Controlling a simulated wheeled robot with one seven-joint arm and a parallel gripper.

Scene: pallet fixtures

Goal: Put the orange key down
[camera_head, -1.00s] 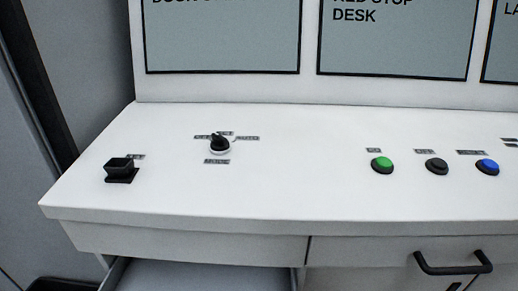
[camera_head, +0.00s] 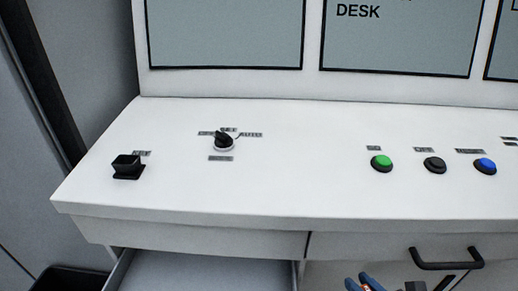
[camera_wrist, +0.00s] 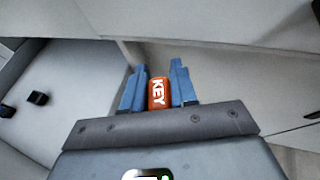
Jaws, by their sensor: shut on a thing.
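The orange key (camera_wrist: 158,93), marked "KEY" in white, sits between the two blue fingers of my gripper (camera_wrist: 158,88) in the wrist view. The fingers are shut on it. In the head view, the blue fingertips of my gripper (camera_head: 362,284) show at the bottom edge, below the desk front, with a small bit of orange by them. Most of the key is hidden there.
The white desk (camera_head: 300,185) carries a black square holder (camera_head: 127,168), a rotary switch (camera_head: 223,142), and green (camera_head: 381,163), black (camera_head: 434,165) and blue (camera_head: 485,167) buttons. An open drawer (camera_head: 205,272) is below left. A black handle (camera_head: 446,265) juts out at right.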

